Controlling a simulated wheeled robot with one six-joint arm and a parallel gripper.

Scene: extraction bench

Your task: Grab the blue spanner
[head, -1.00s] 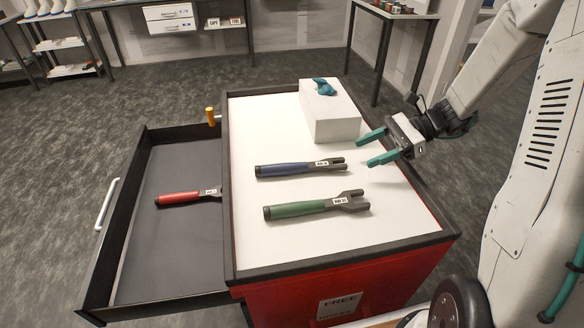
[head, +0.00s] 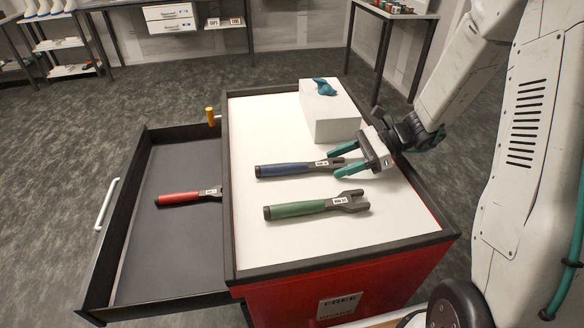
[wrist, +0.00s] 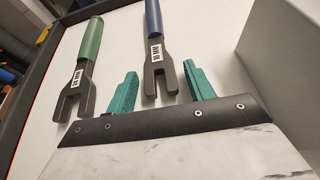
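The blue spanner (head: 288,170) lies on the white cabinet top, its blue handle to the left and its dark forked end to the right. It also shows in the wrist view (wrist: 154,50), its forked end between my fingers. My gripper (head: 338,161) is open, with teal fingers at the forked end of the blue spanner. In the wrist view the fingers (wrist: 162,88) stand apart on either side of the fork. I cannot tell whether they touch it or how far above the top they are.
A green spanner (head: 300,208) lies in front of the blue one. A white block (head: 335,122) with a teal object (head: 324,87) on it stands behind. A red spanner (head: 180,198) lies in the open drawer (head: 165,255) at left. An orange-handled tool (head: 210,116) stands at the cabinet's left edge.

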